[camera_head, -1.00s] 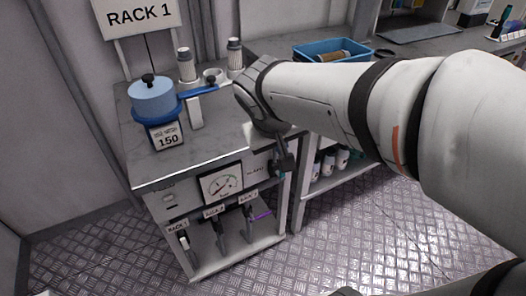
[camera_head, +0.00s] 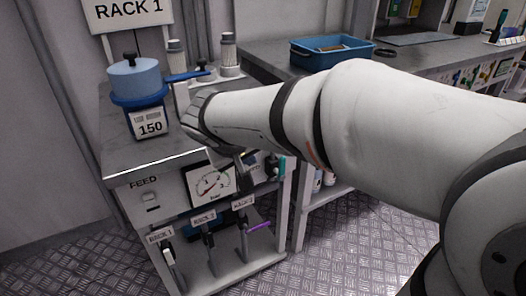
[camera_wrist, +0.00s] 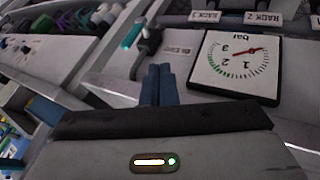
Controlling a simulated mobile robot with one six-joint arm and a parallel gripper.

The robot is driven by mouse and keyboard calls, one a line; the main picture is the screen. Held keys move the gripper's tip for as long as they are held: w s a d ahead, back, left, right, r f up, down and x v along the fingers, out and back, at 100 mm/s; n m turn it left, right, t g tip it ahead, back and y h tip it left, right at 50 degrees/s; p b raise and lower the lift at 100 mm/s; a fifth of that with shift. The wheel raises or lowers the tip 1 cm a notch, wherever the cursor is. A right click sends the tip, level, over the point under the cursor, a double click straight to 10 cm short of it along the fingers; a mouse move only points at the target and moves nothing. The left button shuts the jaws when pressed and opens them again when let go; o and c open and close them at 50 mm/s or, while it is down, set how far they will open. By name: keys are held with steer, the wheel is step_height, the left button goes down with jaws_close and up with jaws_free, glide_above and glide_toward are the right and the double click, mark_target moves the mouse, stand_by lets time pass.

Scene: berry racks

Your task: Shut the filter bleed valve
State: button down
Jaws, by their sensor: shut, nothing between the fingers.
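The bleed valve shows as a teal handle (camera_wrist: 132,36) beside a grey stem (camera_wrist: 148,36) in the wrist view, next to a small, blurred upside-down label (camera_wrist: 180,50). In the head view the teal handle (camera_head: 281,166) is at the right end of the cabinet front, right of the gauge. My gripper (camera_wrist: 159,70) is shut and empty; its blue fingertips are near the panel, below and right of the handle in the wrist view, apart from it in the picture. In the head view my gripper (camera_head: 247,167) is small and dark, between gauge and handle.
The pressure gauge (camera_head: 211,185) is left of my gripper; it also shows in the wrist view (camera_wrist: 228,75). Below are rack levers, one with a purple handle (camera_head: 259,225). The blue canister (camera_head: 134,80) stands on the cabinet top (camera_head: 150,154). A blue bin (camera_head: 330,52) is behind my arm.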

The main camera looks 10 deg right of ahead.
mark_target(279, 166)
steer(key=shift+w+d+f+b, duration=0.75)
steer(key=shift+w+d+f, duration=0.3)
steer(key=shift+d+f, duration=0.25)
steer(key=shift+w+d+f+b, duration=0.8)
steer(key=shift+w+d+f, duration=0.25)
steer(key=shift+f, duration=0.3)
steer(key=shift+w+d+f+b, duration=0.75)
steer(key=shift+w+d+f, duration=0.3)
steer(key=shift+d+f, duration=0.25)
steer(key=shift+r+p, duration=0.2)
steer(key=shift+p, duration=0.75)
